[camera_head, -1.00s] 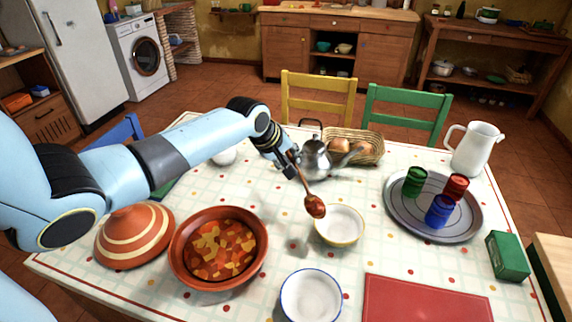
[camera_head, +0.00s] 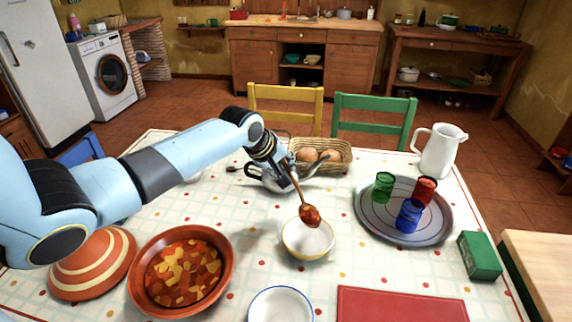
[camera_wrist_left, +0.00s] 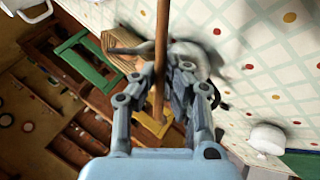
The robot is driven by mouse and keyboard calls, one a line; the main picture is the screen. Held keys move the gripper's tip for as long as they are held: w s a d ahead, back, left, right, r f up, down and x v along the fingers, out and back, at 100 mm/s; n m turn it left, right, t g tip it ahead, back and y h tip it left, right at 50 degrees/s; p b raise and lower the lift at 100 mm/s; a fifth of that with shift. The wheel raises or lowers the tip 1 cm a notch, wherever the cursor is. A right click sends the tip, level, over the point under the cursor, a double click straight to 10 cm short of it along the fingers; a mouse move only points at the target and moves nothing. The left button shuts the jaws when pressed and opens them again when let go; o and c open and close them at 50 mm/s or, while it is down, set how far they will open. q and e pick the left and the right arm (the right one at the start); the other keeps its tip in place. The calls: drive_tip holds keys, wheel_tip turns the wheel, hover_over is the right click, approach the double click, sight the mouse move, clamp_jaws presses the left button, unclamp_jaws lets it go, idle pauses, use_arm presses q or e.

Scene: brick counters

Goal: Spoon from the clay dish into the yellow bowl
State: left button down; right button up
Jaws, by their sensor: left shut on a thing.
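My left gripper (camera_head: 267,152) is shut on the handle of a wooden spoon (camera_head: 296,187), held tilted with its bowl end low. In the left wrist view the spoon handle (camera_wrist_left: 161,50) runs up between the fingers (camera_wrist_left: 158,85). The spoon's bowl holds red-orange stew (camera_head: 310,215) and hangs over the far part of the yellow-rimmed bowl (camera_head: 304,246). The inside of that bowl looks white and empty where it shows. The clay dish (camera_head: 140,290) of chunky stew stands to the left, apart from the gripper. My right gripper is not in view.
A metal teapot (camera_head: 272,180) and an egg basket (camera_head: 335,163) stand behind the spoon. A blue-rimmed bowl (camera_head: 281,306) is nearer. A tray (camera_head: 380,226) with coloured glasses is right; a striped clay lid (camera_head: 85,268) is left.

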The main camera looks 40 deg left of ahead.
use_arm(q)
drive_tip(key=f+g, duration=0.1)
drive_tip(key=f+g+y+p, duration=0.1)
drive_tip(key=w+g+p, duration=0.1)
drive_tip(key=shift+d+f+n+y, duration=0.25)
drive_tip(key=shift+f+n+y, duration=0.05)
drive_tip(key=shift+f+y, duration=0.1)
drive_tip(key=g+y+b, duration=0.1)
drive_tip(key=g+b, duration=0.3)
drive_tip(key=b, duration=0.6)
drive_tip(key=w+f+n+g+y+b, duration=0.1)
drive_tip(key=g+b, duration=0.2)
drive_tip(key=b, duration=0.7)
drive_tip(key=w+g+y+b, duration=0.1)
drive_tip(key=g+b, duration=0.3)
drive_tip(key=b, duration=0.6)
drive_tip(key=shift+d+f+n+g+y, duration=0.15)
drive_tip(key=shift+f+n+g+y, duration=0.15)
drive_tip(key=shift+n+y, duration=0.15)
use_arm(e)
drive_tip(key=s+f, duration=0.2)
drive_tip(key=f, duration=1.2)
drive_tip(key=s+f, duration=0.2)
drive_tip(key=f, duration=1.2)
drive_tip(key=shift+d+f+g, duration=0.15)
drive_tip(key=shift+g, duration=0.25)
